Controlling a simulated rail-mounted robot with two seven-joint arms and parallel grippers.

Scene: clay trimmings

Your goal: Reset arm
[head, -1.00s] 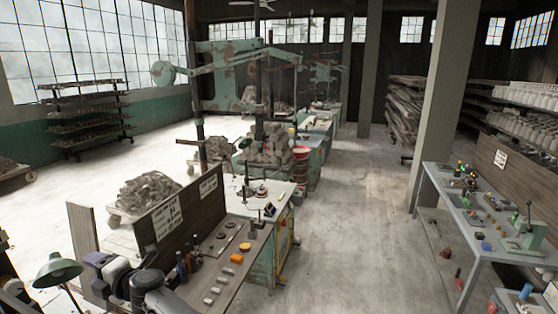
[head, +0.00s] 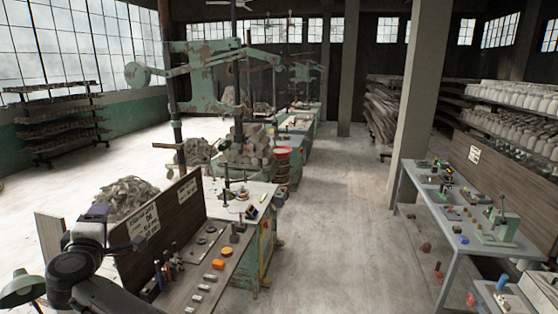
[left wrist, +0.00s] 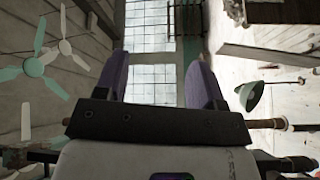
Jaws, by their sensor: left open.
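My left arm comes in at the bottom left of the head view, bent upward in front of the near bench. My left gripper (head: 97,211) is at its upper end, small and partly hidden there. In the left wrist view, its two purple fingers (left wrist: 160,82) stand apart with nothing between them. Behind them are tall windows and ceiling fans. My right gripper is not in view.
The near workbench (head: 226,258) holds small tools and orange and grey pieces beside a dark signboard (head: 150,228). A green lamp (head: 22,286) is near my left arm. A metal table (head: 452,222) stands at right. The floor (head: 340,220) between is clear.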

